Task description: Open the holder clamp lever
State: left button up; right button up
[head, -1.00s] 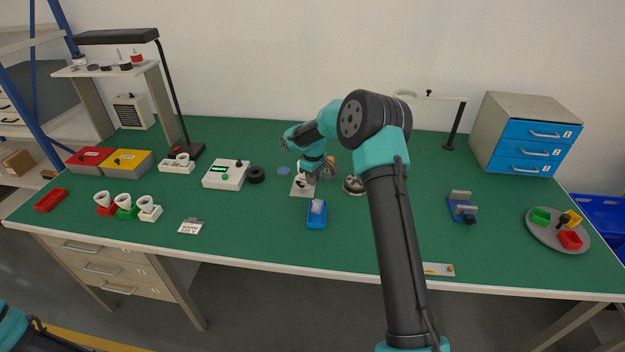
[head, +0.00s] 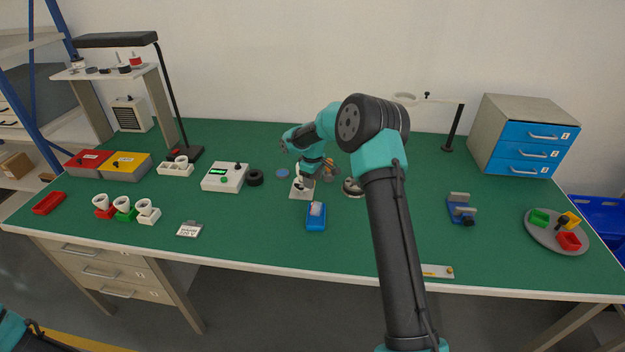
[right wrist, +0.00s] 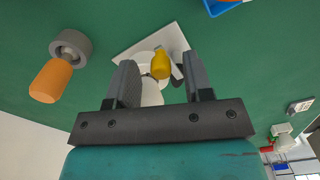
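The holder is a white fixture on a white square base plate (head: 300,193), near the middle of the green bench in the head view. In the right wrist view its plate (right wrist: 137,47) lies beyond my fingers, with a round white body and a yellow knob (right wrist: 161,65), likely the clamp lever's tip. My right gripper (right wrist: 160,75) is open, with the yellow knob showing between its fingertips; I cannot tell whether it touches. A dark part shows beside the right-hand finger. In the head view the right gripper (head: 305,180) is low over the holder and partly hides it. My left gripper is out of view.
A blue tray (head: 316,222) stands just in front of the holder. A white meter box (head: 225,177) and a black ring (head: 255,178) are to its left. An orange-handled thing (right wrist: 50,81) with a grey ring lies close by. The bench's front middle-left is mostly clear.

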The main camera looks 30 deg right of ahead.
notch_tip(320, 180, up, 18)
jog(key=shift+f, duration=0.25)
dwell(0.6)
